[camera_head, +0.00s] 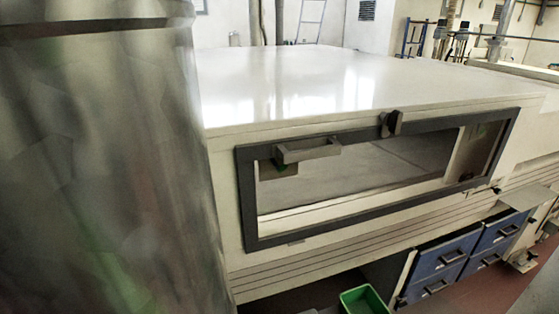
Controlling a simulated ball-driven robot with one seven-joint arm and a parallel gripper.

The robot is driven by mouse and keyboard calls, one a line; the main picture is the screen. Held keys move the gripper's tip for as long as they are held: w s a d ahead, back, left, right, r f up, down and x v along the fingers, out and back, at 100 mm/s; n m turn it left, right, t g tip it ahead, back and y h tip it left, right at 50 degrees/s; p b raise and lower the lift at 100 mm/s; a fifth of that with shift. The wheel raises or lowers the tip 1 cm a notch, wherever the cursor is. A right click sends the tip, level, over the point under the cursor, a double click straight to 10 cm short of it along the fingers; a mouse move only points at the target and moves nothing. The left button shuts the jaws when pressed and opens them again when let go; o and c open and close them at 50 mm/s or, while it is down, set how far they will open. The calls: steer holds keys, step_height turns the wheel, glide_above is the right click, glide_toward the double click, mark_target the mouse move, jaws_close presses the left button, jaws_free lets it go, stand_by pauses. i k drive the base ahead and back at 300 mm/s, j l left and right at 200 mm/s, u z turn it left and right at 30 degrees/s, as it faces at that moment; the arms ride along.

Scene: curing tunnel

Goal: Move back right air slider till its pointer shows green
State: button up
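The back right air slider cannot be made out for certain in the head view, and no pointer can be read. A white tunnel housing (300,85) fills the middle, with a dark-framed window (350,185) in its front side. A grey bar handle (307,151) sits at the window's upper left, with a small green patch (286,167) just below it. A dark knob or latch (391,123) sits on the frame's top edge. My gripper is not in view.
A broad curved metal surface (95,160) fills the left third and hides what is behind it. Blue drawers (440,265) and a green bin (364,300) stand below the housing. A ladder (310,20) and pipework are at the back. Some reddish floor shows at lower right.

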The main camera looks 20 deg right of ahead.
mark_target(498, 191)
steer(key=z, duration=1.35)
